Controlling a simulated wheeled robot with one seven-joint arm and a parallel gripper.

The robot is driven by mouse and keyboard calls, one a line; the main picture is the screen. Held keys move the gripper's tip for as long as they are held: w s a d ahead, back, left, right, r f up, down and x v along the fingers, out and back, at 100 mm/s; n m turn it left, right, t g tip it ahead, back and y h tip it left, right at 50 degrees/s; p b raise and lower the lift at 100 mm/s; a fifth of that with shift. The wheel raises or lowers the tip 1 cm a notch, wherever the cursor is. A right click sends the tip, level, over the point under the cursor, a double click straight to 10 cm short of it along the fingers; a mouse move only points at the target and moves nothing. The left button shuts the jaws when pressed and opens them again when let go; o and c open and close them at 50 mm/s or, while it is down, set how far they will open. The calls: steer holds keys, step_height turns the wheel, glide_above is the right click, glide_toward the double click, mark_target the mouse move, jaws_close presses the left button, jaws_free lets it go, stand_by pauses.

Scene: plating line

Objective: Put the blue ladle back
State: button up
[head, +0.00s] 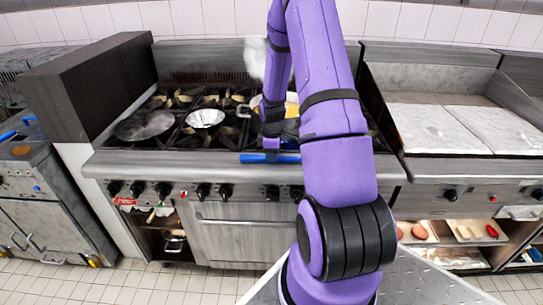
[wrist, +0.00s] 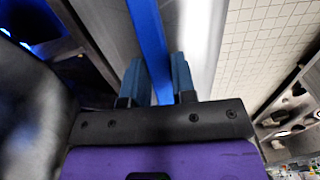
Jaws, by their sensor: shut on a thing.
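My gripper (wrist: 156,78) is shut on the blue handle of the ladle (wrist: 149,38); the handle passes between the two fingers in the wrist view. In the head view the blue handle (head: 256,158) lies level above the front edge of the stove, just below my gripper (head: 274,146). I cannot make out the ladle's bowl in either view. Behind my arm, a pan with yellow contents (head: 291,107) sits on the stove, partly hidden, with steam beside it.
The stove (head: 240,160) also bears a dark pan (head: 145,125) and a light, shallow pan (head: 205,118). A flat griddle (head: 430,130) stands to the right, over open shelves with food. A dark block (head: 90,85) rises left of the stove. Tiled floor (head: 150,285) shows in front.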

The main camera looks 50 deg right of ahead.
steer(key=o, duration=0.9)
step_height(320, 180, up, 12)
steer(key=s+a+r+m+t+h, duration=0.1)
steer(key=s+a+r+m+t, duration=0.2)
steer(key=a+r, duration=1.35)
steer(key=shift+s+a+r+m+t+y, duration=0.25)
steer(key=shift+s+a+r+m, duration=0.6)
steer(key=shift+s+a+r, duration=1.55)
steer(key=shift+s+a+r+m+t+y, duration=0.1)
steer(key=shift+s+a+r+m+t, duration=0.6)
steer(key=shift+s+a, duration=1.85)
steer(key=shift+s+a+r+m+t+y, duration=0.15)
steer(key=shift+s+a+r+m, duration=1.35)
steer(key=shift+s, duration=2.35)
steer(key=shift+d+r+n, duration=0.35)
steer(key=shift+r+n, duration=0.05)
steer(key=shift+n, duration=0.15)
